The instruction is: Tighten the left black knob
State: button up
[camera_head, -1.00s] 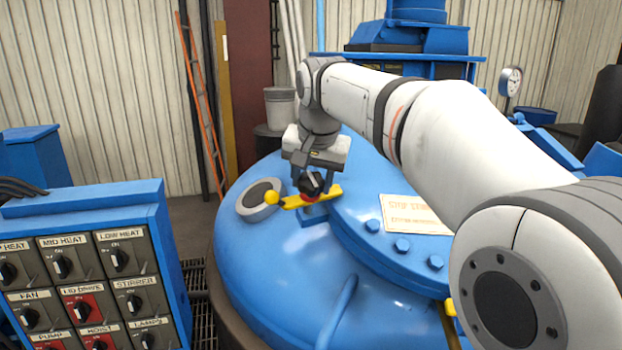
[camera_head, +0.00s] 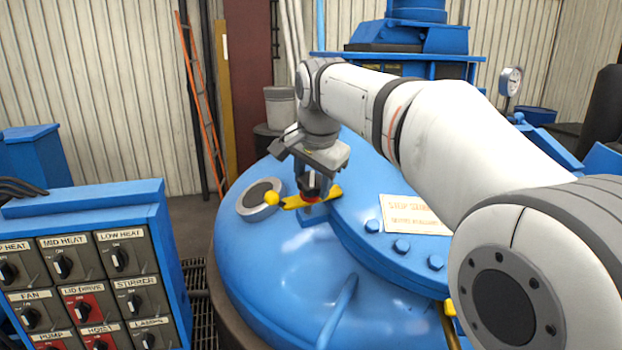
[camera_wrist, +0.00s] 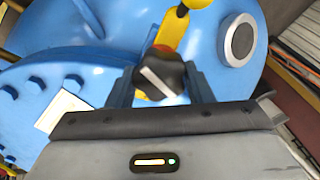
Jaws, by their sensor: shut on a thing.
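The black knob (camera_wrist: 160,75) has a pale bar across its top and sits between my gripper's two fingers in the wrist view. In the head view the knob (camera_head: 311,184) is mostly hidden under my gripper (camera_head: 312,178), with a red ring below it. My gripper (camera_wrist: 160,88) points down over the blue lid (camera_head: 270,270) and is shut on the knob.
A round grey-rimmed port (camera_head: 258,200) lies left of the knob on the lid. Bolts (camera_head: 401,246) and a sign plate (camera_head: 412,214) are to the right. A blue switch panel (camera_head: 90,270) stands at the front left. A curved blue handle (camera_head: 338,312) rises from the lid.

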jog(key=m, duration=0.6)
jog(key=shift+m, duration=0.3)
jog(key=m, duration=0.6)
jog(key=shift+s, duration=0.1)
jog(key=shift+f+m, duration=0.1)
jog(key=shift+m, duration=0.2)
jog(key=o, duration=1)
jog(key=v, duration=0.8)
